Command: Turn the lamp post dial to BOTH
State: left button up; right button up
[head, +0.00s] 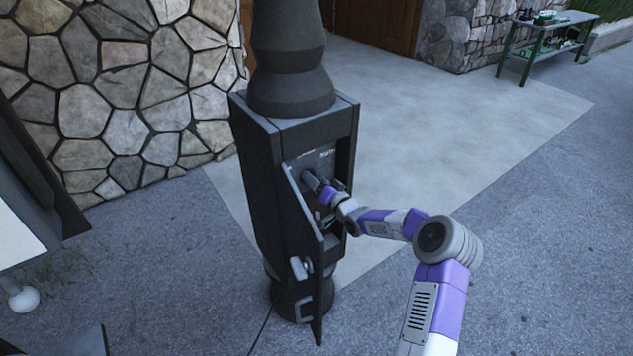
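The lamp post (290,55) stands in the middle of the head view, with a dark square box as its base (255,170). The box's narrow door (310,235) hangs open toward me. My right arm comes in from the lower right, and its gripper (309,177) reaches into the upper part of the opening, at the panel (327,158). The dial is not clearly visible; the gripper covers that part of the panel. The fingers are too small and dark to tell whether they are open or shut on anything. My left gripper is not in view.
A stone wall (130,90) stands behind on the left. A green table (548,35) with small items stands at the far right. A thin cable (264,325) runs on the ground by the post's foot. The pavement (530,220) on the right is clear.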

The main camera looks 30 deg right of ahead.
jog(key=c, duration=0.7)
jog(key=shift+o, duration=0.2)
jog(key=shift+m, duration=0.4)
jog(key=shift+d+f+m, duration=0.1)
jog(key=shift+f+m, duration=0.05)
jog(key=shift+m, duration=3.05)
jog(key=shift+a+f+m, duration=0.1)
jog(key=shift+f+m, duration=0.1)
jog(key=shift+m, duration=3)
jog(key=shift+d+f+m, duration=0.1)
jog(key=shift+f+m, duration=0.05)
jog(key=shift+m, duration=3.05)
